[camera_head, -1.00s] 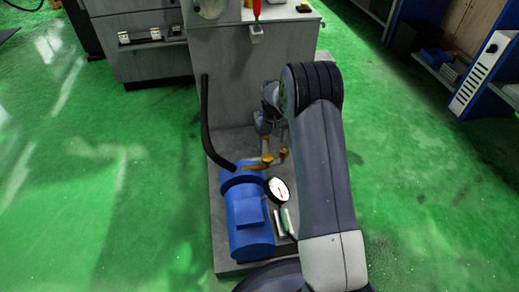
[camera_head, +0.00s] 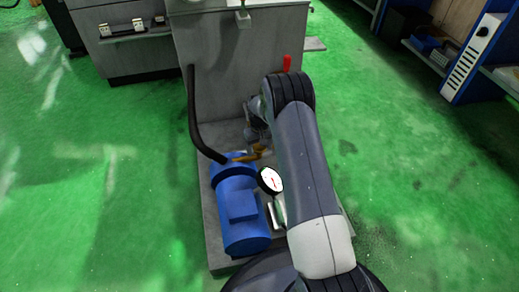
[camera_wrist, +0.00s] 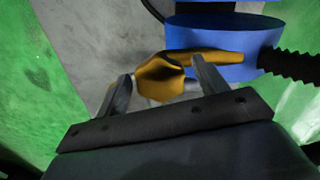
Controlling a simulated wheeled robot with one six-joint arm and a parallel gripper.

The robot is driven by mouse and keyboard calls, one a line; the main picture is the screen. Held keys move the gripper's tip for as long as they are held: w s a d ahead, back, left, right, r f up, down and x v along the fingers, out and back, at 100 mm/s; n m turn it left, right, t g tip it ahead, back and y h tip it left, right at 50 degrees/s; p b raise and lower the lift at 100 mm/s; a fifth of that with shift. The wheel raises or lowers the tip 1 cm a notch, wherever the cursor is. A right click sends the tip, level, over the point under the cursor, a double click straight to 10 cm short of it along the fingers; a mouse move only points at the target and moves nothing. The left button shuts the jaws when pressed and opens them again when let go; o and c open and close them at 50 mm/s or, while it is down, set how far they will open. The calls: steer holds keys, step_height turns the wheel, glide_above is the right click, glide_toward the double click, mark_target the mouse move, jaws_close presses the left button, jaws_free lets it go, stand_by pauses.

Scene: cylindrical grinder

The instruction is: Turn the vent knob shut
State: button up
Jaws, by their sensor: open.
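A brass-yellow piece that looks like the vent knob (camera_wrist: 160,72) sits between the two fingers of my gripper (camera_wrist: 163,84) in the wrist view. The fingers stand apart on either side of it. I cannot tell whether either finger touches it. In the head view brass fittings (camera_head: 250,154) show at the far end of the blue motor-like body (camera_head: 240,210), partly hidden by my arm. My gripper (camera_head: 256,138) is small and half hidden there, just above the brass.
A white dial gauge (camera_head: 270,180) stands close beside my arm. A black hose (camera_head: 196,120) curves down to the blue body. A grey machine cabinet (camera_head: 225,70) rises behind, with a red handle (camera_head: 287,63) at its right. Green floor is clear on both sides.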

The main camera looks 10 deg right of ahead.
steer(key=c, duration=1)
steer(key=shift+m, duration=0.4)
steer(key=m+p, duration=0.1)
steer(key=m, duration=0.2)
steer(key=shift+m, duration=0.3)
steer(key=m, duration=0.4)
steer(key=shift+m, duration=0.3)
steer(key=m, duration=0.4)
steer(key=shift+p, duration=0.3)
steer(key=shift+m, duration=2.5)
